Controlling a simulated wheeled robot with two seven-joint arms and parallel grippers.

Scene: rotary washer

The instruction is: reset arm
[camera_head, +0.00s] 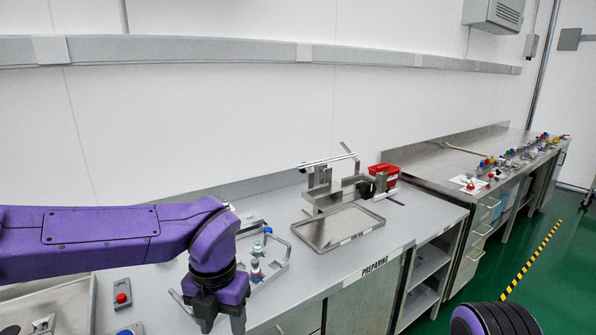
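My purple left arm (90,240) reaches in from the left edge and bends down at the wrist. My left gripper (221,323) hangs over the front part of the grey bench, pointing down. Its two dark fingers are apart with nothing visible between them, so it looks open and empty. The fingertips are close to the bottom edge of the picture. A dark ribbed part with purple (490,320) at the lower right belongs to my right arm. My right gripper is out of view.
A wire-frame rack with small fittings (262,262) stands just right of my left wrist. A metal tray (338,228) sits before a metal stand (322,190) and a red bin (383,170). A red button box (122,294) and another tray (75,300) lie left.

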